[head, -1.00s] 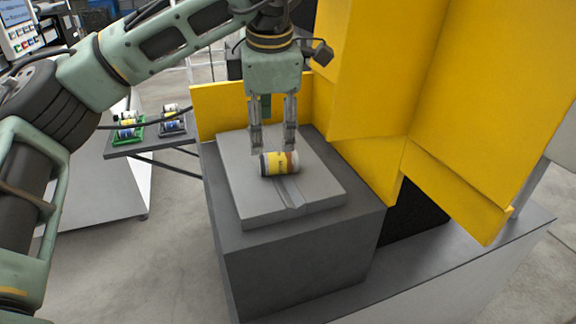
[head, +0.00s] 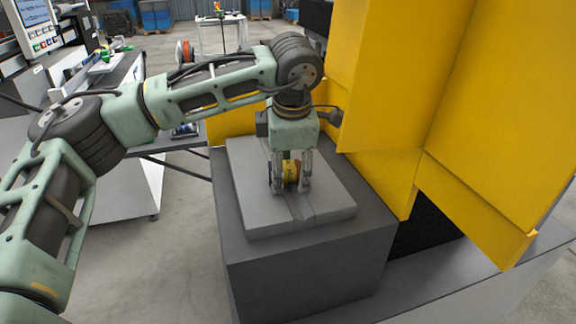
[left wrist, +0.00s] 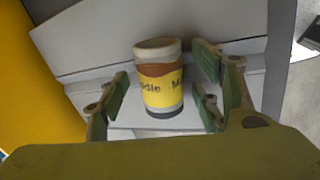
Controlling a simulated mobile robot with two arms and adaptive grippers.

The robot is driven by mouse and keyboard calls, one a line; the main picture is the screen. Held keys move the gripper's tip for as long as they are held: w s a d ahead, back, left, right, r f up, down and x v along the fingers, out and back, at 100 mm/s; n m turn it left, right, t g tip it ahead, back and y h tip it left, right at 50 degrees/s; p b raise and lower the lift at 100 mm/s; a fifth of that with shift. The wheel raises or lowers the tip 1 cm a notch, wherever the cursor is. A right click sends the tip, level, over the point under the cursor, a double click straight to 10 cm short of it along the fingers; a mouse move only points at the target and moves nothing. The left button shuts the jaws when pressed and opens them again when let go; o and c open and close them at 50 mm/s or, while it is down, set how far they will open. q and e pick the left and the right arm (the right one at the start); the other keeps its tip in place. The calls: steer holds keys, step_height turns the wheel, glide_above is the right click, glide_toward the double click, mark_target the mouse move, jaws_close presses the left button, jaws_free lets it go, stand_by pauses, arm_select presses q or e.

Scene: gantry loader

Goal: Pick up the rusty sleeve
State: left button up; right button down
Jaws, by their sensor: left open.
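In the left wrist view the fingers of my left gripper (left wrist: 160,100) stand apart, with gaps to the sleeve. The fingers partly hide the sleeve in the head view. My right gripper is not in view.
The grey block (head: 260,222) sits on a dark pedestal (head: 300,270). Yellow panels (head: 390,110) rise close behind and to the right. A side shelf (head: 170,143) with a small dark tray stands at left, partly hidden by my arm.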

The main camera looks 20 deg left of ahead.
arm_select(q)
steer(key=shift+s, duration=0.15)
steer(key=shift+c, duration=0.5)
steer(key=shift+r, duration=0.1)
jaws_close()
